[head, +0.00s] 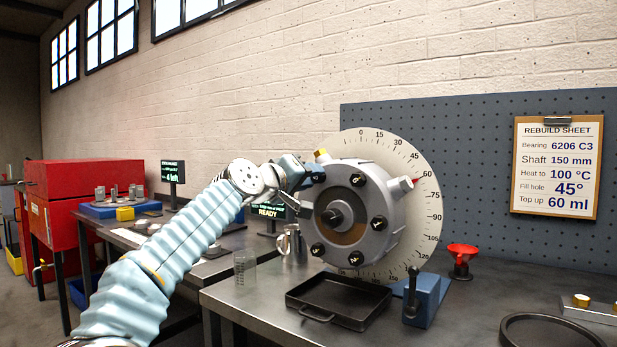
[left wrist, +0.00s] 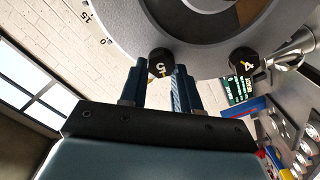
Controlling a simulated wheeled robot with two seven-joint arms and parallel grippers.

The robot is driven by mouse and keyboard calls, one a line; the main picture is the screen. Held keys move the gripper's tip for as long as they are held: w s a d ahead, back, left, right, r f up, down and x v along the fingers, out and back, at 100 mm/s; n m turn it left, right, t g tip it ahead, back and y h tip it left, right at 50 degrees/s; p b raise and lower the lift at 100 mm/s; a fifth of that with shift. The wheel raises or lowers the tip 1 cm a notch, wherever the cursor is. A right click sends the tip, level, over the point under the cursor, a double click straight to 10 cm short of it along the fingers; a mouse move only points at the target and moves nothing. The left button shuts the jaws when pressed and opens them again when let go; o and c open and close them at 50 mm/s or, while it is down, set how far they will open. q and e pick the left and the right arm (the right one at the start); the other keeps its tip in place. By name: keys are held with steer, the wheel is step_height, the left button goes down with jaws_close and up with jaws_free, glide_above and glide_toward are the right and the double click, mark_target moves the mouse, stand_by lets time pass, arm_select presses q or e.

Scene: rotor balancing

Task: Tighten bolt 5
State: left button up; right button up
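The grey round housing (head: 370,190) stands on the bench in front of a white degree dial (head: 425,165), with numbered black bolts around its face. In the left wrist view, bolt 5 (left wrist: 160,62) has a yellow 5 on its head and sits at the tips of my left gripper (left wrist: 161,75), one finger on each side. Whether the fingers press on it is unclear. Bolt 4 (left wrist: 244,61) is to its right. In the head view my left gripper (head: 312,175) is at the housing's upper left. My right gripper is not in view.
A black tray (head: 315,317) lies below the housing, with a blue block (head: 428,300) to its right. A clear beaker (head: 244,268) and metal jug (head: 291,243) stand left. A READY display (head: 267,211) stands behind.

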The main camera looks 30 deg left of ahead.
arm_select(q)
jaws_close()
steer(key=shift+m, duration=0.5)
steer(key=m+b, duration=0.1)
steer(key=m, duration=0.6)
steer(key=m+b, duration=0.1)
steer(key=m, duration=0.7)
steer(key=d+m+b, duration=0.1)
steer(key=m+b, duration=0.1)
steer(key=m, duration=0.5)
steer(key=shift+f+m, duration=0.2)
steer(key=shift+m, duration=2)
steer(key=shift+f, duration=0.1)
